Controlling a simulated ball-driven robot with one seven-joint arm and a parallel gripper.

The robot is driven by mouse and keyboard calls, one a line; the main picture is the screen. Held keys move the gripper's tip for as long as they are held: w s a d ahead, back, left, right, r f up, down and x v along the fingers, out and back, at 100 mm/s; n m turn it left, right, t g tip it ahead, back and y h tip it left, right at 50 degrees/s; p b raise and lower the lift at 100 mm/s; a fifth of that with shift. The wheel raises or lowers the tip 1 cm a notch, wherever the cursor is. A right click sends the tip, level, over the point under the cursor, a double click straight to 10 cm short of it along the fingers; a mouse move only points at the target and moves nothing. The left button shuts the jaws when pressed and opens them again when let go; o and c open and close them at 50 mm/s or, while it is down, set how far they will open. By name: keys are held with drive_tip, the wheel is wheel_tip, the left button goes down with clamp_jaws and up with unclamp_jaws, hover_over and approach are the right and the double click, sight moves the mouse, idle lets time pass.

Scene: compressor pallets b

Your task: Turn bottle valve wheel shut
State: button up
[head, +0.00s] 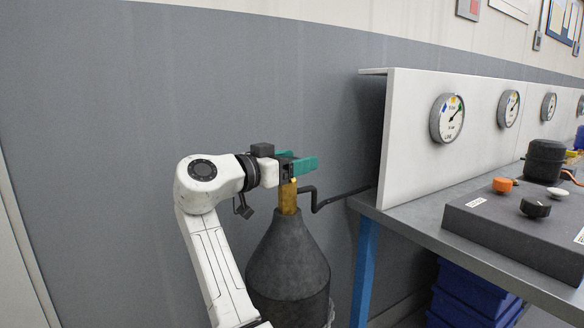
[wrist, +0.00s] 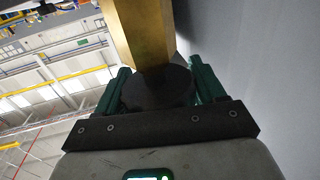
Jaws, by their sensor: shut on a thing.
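A dark grey gas bottle (head: 288,272) stands upright beside the bench, with a brass valve (head: 288,197) on its neck. My gripper (head: 304,164), with green fingers, is at the top of the valve. The wrist view shows the brass valve body (wrist: 143,32) and the dark round valve wheel (wrist: 158,88) between the fingers of my gripper (wrist: 160,80). The fingers are shut on the wheel, one on each side. In the head view the wheel is hidden by my gripper. The wheel's turned angle cannot be told.
A black bent pipe (head: 335,198) runs from the valve to a white gauge panel (head: 410,140) on a grey bench (head: 425,225). A dark control box (head: 510,225) with knobs sits on the bench. Blue crates (head: 470,295) are below. A grey wall (head: 110,120) stands close behind.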

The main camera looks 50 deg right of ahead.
drive_tip(key=shift+s+f+m+g+y, duration=0.15)
drive_tip(key=shift+m+g+y, duration=0.15)
drive_tip(key=shift+m+g, duration=1.1)
drive_tip(key=shift+g, duration=0.4)
drive_tip(key=o, duration=1)
drive_tip(key=shift+c, duration=0.2)
drive_tip(key=p+v, duration=0.1)
drive_tip(key=v, duration=0.9)
drive_tip(key=shift+a, duration=0.35)
